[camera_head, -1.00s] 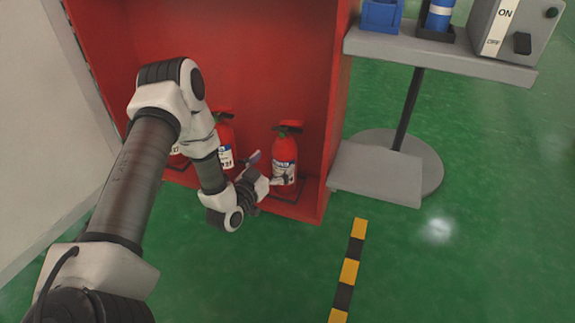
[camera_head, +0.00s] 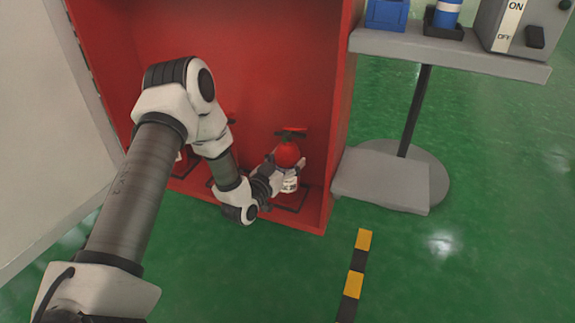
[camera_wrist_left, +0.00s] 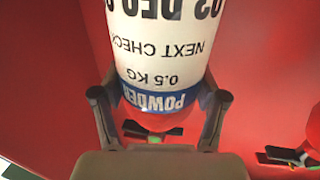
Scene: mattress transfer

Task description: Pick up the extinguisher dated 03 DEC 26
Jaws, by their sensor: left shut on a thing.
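The rightmost red extinguisher (camera_head: 288,154) is in the red cabinet, with its dark handle on top and a white label. My left gripper (camera_head: 276,173) is shut around its body. In the left wrist view my left gripper (camera_wrist_left: 158,108) has a finger on each side of the extinguisher (camera_wrist_left: 160,50). The label is upside down there and reads POWDER, 0.5 KG, NEXT CHECK and a DEC date. The date is cut off at the top edge. I cannot tell whether the base is clear of its dark stand (camera_head: 290,208). My right gripper is out of view.
Other extinguishers stand to the left in the red cabinet (camera_head: 260,60), mostly hidden behind my left arm. A grey table (camera_head: 450,55) holding a blue bin and a control box is on the right. The green floor in front is open, with a yellow-black strip (camera_head: 354,284).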

